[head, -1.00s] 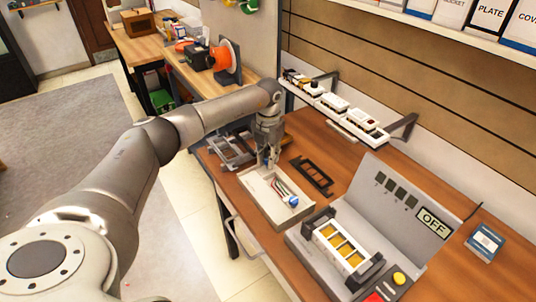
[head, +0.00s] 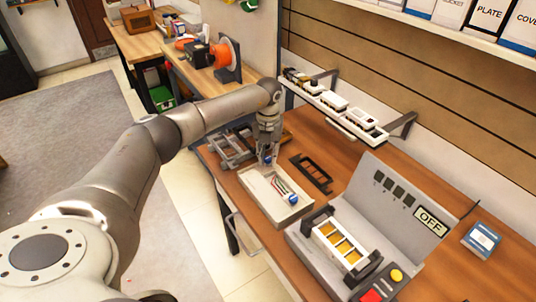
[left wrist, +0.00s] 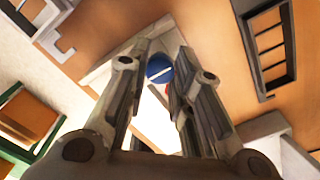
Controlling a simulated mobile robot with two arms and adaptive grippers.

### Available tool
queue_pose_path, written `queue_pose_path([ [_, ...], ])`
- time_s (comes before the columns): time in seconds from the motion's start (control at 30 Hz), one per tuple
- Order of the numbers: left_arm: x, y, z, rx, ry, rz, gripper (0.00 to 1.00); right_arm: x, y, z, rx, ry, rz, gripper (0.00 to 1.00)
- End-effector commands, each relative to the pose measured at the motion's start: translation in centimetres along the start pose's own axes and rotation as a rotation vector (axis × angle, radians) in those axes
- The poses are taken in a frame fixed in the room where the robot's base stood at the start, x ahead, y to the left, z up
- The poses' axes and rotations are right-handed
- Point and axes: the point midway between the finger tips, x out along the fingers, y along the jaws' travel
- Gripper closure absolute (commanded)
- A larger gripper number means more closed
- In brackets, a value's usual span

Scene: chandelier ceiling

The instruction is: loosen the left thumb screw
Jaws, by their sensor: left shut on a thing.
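My left gripper (head: 267,163) is over the far end of a pale tray (head: 262,204) on the wooden bench. It is shut on a small blue round piece (left wrist: 160,68) with a pale line across its face, between the fingers in the left wrist view. A bit of blue also shows at the fingertips in the head view. Whether this piece is a thumb screw I cannot tell. A grey fixture (head: 312,262) at the right holds a white frame with yellow cells (head: 340,244) between dark end blocks. No thumb screw is clear on it. My right gripper is out of view.
Thin coloured pieces (head: 281,187) and another blue item (head: 292,198) lie in the tray. A black frame (head: 311,174) lies right of it, and grey brackets (head: 230,150) lie left. An OFF sign (head: 431,221) stands on the fixture's back panel.

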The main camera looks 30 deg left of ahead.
Motion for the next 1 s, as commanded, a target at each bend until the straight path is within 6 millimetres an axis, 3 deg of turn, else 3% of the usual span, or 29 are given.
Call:
queue_pose_path([
  [0.17,-0.2,0.0,0.1,-0.002,-0.005,-0.001,1.00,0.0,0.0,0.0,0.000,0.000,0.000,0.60],
  [0.2,-0.2,0.0,0.1,-0.002,-0.004,-0.001,0.73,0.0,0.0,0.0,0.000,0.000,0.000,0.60],
  [0.37,-0.1,0.0,0.1,-0.001,-0.003,-0.001,0.55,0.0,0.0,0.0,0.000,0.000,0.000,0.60],
  [0.73,-0.6,0.0,0.1,0.001,-0.002,-0.001,0.55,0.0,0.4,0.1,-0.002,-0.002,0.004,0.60],
  [1.0,-5.5,0.0,0.1,0.000,-0.006,-0.002,0.55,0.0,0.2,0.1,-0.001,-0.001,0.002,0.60],
])
